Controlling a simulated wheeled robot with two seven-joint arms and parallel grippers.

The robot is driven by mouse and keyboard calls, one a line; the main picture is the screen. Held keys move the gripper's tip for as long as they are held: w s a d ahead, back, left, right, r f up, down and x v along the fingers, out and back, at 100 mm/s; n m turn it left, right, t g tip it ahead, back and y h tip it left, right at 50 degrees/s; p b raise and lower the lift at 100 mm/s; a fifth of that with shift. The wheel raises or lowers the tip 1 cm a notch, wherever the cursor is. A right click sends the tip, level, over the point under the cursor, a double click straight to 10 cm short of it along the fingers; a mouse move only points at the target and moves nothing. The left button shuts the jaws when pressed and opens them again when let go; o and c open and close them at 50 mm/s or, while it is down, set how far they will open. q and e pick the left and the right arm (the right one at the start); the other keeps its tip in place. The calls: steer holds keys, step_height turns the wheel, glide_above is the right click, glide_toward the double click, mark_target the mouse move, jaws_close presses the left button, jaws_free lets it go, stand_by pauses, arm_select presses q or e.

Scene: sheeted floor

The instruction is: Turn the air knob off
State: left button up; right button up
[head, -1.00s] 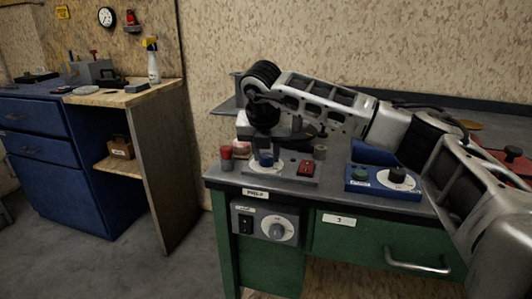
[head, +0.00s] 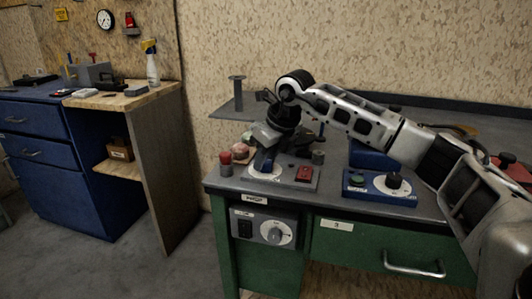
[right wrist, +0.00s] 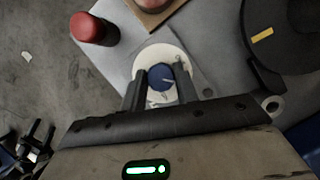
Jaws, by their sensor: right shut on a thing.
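A blue knob (right wrist: 160,78) with a pale pointer mark sits on a round white dial (right wrist: 172,57) in the right wrist view. My right gripper (right wrist: 161,73) has one finger on each side of this knob and is shut on it. In the head view my right gripper (head: 264,162) reaches down to the white dial (head: 262,176) on the grey panel (head: 285,178), and it hides the knob there. I cannot read which knob is labelled air. My left gripper is not in view.
A red cylinder (head: 225,158) stands left of the dial and a red switch (head: 304,174) sits to its right. A blue box (head: 365,190) with a black knob (head: 393,180) is further right. A grey knob (head: 275,235) is on the front panel below.

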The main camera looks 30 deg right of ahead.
steer(key=n+y+p, duration=0.1)
steer(key=n, duration=0.1)
steer(key=shift+r+n+g+p, duration=0.15)
steer(key=shift+n+g+p, duration=0.15)
steer(key=shift+n, duration=0.1)
steer(key=n+p, duration=0.1)
steer(key=n, duration=0.1)
steer(key=shift+d+n+g+y, duration=0.1)
steer(key=shift+n+g+y, duration=0.2)
steer(key=shift+n+y, duration=0.1)
steer(key=shift+n+p, duration=0.55)
steer(key=shift+n, duration=0.25)
steer(key=shift+w+n+g+y+p, duration=0.1)
steer(key=shift+n+g+y+p, duration=0.35)
steer(key=shift+n, duration=0.55)
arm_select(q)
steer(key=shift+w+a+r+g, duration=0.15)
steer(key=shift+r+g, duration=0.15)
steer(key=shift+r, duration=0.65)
arm_select(e)
steer(key=shift+n+g, duration=0.25)
steer(key=shift+n, duration=0.25)
steer(key=shift+d, duration=0.1)
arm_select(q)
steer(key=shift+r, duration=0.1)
arm_select(e)
steer(key=o, duration=1)
